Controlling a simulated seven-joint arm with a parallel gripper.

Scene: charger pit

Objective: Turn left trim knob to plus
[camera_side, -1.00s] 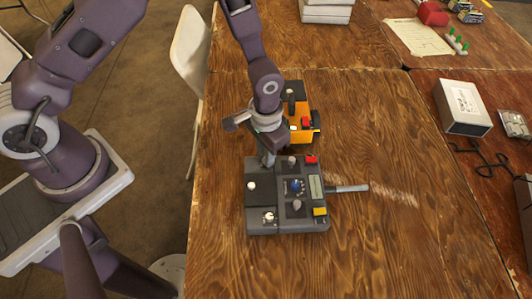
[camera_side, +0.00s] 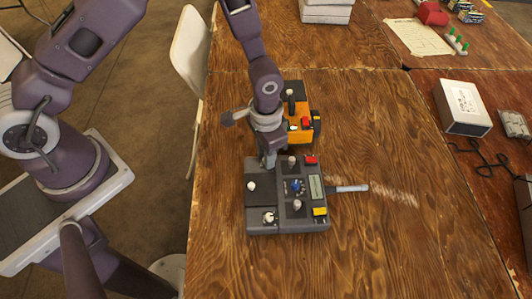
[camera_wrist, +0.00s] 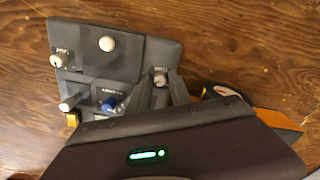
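The dark grey control box (camera_side: 260,200) lies on the wooden table, and its panel also shows in the wrist view (camera_wrist: 150,50). One white-capped knob (camera_wrist: 160,78) with a small label is between my gripper's fingertips (camera_wrist: 161,82) in the wrist view. A similar labelled white knob (camera_wrist: 57,60) is at the panel's other end and shows in the side view (camera_side: 268,217). The labels are too blurred to tell which is the left trim knob. My gripper (camera_side: 268,160) points down at the box's far left corner. Its fingers look apart, one each side of the knob; contact is unclear.
The box also carries a white ball-topped stick (camera_side: 251,185), a blue knob (camera_side: 296,186), a grey knob (camera_side: 297,205), a red button (camera_side: 311,160) and a yellow button (camera_side: 319,211). An orange device (camera_side: 296,134) stands close behind. The table in front and right is mostly clear.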

